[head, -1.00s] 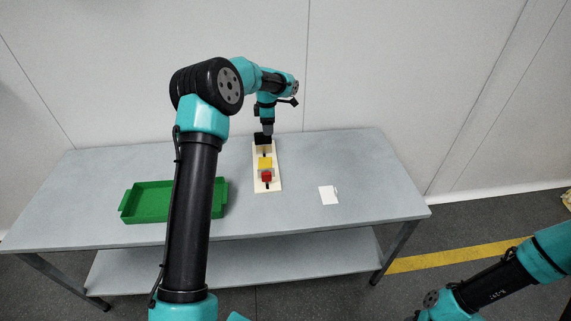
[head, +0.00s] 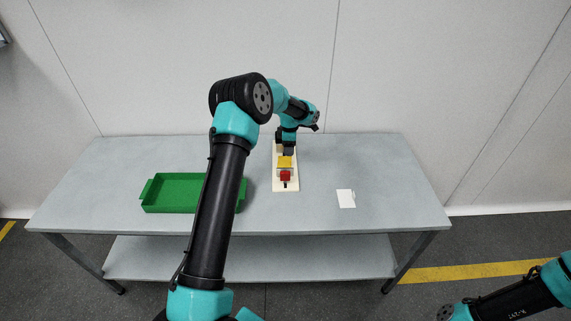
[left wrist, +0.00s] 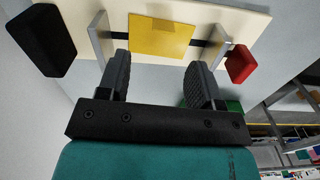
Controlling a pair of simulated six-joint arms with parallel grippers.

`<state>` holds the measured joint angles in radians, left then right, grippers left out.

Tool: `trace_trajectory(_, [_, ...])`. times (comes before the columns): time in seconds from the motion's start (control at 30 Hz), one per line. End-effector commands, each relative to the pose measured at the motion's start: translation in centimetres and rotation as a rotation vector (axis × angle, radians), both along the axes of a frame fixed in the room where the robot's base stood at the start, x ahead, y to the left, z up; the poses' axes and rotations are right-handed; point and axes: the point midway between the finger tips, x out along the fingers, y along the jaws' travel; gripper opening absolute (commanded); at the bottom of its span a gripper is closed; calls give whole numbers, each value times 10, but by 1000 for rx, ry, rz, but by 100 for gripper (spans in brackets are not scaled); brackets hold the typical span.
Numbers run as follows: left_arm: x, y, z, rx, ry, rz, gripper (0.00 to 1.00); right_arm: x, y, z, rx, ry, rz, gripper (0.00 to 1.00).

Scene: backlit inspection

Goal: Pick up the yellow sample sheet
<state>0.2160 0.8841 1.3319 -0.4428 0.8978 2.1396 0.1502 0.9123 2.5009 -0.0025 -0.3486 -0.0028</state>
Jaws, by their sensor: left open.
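The yellow sample sheet (head: 285,161) lies on a cream board (head: 285,187) on the table. In the left wrist view the sheet (left wrist: 160,36) sits between two grey uprights, over a dark strip on the board (left wrist: 82,14). My left gripper (head: 288,152) is just behind the sheet in the head view and partly covers the board's far part. In the left wrist view its two fingers (left wrist: 159,66) are apart, with nothing between them, and the sheet shows beyond their tips. I cannot tell the exact gap. My right gripper is out of view.
A red block (head: 285,176) is at the board's near end; a black block (left wrist: 42,40) is at its other end. A green tray (head: 172,208) stands left, partly behind my left arm. A white card (head: 346,198) lies right. The table's right side is mostly clear.

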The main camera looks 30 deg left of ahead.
Motion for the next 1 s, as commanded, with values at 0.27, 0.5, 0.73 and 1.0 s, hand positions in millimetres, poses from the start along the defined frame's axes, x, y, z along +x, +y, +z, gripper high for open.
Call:
trace_trajectory(0.27, [0, 0, -18, 0, 0, 1, 60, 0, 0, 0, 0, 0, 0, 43])
trace_trajectory(0.5, [0, 0, -18, 0, 0, 0, 60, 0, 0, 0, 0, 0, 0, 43])
trace_trajectory(0.73, [1, -6, -38, 0, 2, -2, 60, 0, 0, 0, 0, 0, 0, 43])
trace_trajectory(1.0, [1, -9, -68, 0, 1, 0, 60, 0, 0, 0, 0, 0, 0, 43])
